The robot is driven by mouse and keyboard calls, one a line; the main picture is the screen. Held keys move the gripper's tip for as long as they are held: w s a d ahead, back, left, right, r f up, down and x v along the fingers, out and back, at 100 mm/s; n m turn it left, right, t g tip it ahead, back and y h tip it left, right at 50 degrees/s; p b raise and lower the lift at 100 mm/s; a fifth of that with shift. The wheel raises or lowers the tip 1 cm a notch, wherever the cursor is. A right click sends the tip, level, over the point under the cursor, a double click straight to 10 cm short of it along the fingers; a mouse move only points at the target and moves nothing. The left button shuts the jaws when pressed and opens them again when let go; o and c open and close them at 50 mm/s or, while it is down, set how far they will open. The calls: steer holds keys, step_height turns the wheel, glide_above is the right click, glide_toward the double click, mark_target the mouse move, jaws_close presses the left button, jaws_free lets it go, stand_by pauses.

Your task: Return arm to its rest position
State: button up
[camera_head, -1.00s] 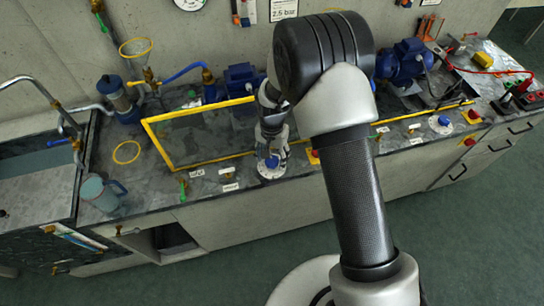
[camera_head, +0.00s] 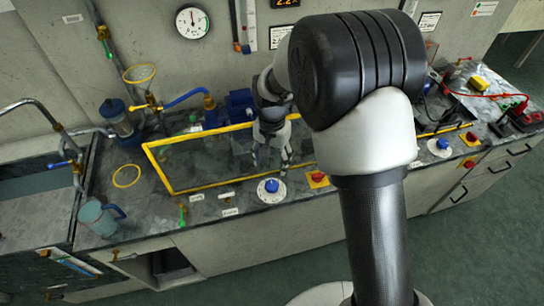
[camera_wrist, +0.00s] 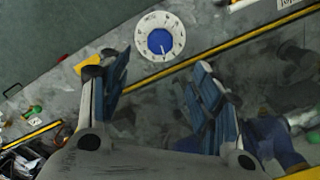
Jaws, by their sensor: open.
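My gripper (camera_head: 270,158) is open and empty in the head view. It hangs above the yellow-framed part of the bench, behind the blue knob on a white dial (camera_head: 271,188), and is clear of it. In the wrist view my two blue-padded fingers (camera_wrist: 160,75) stand wide apart with nothing between them. The blue knob and its white dial (camera_wrist: 160,40) show there beyond the fingertips. My arm's large dark elbow and forearm fill the right middle of the head view and hide part of the bench.
The yellow frame line (camera_head: 215,185) bounds the bench area under my gripper. A red knob on a yellow plate (camera_head: 318,178) lies right of the dial. A blue jug (camera_head: 95,218) and a sink (camera_head: 35,200) are at the left. A gauge (camera_head: 192,21) hangs on the wall.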

steer(key=shift+r, duration=0.1)
steer(key=s+d+r+n+t, duration=0.1)
steer(key=s+d+r, duration=0.3)
steer(key=r, duration=0.4)
steer(key=s+d+r+n+t, duration=0.1)
steer(key=s+d+r, duration=0.35)
steer(key=r, duration=0.35)
steer(key=s+d+r+n+t, duration=0.1)
steer(key=s+d+r, duration=0.1)
steer(key=s, duration=0.7)
steer(key=s+d+r+n+t, duration=0.1)
steer(key=s+d+r, duration=0.2)
steer(key=s, duration=0.6)
steer(key=shift+d+r+n+t, duration=0.15)
steer(key=shift+d+n+t, duration=0.2)
steer(key=shift+d, duration=0.2)
steer(key=shift+w, duration=0.1)
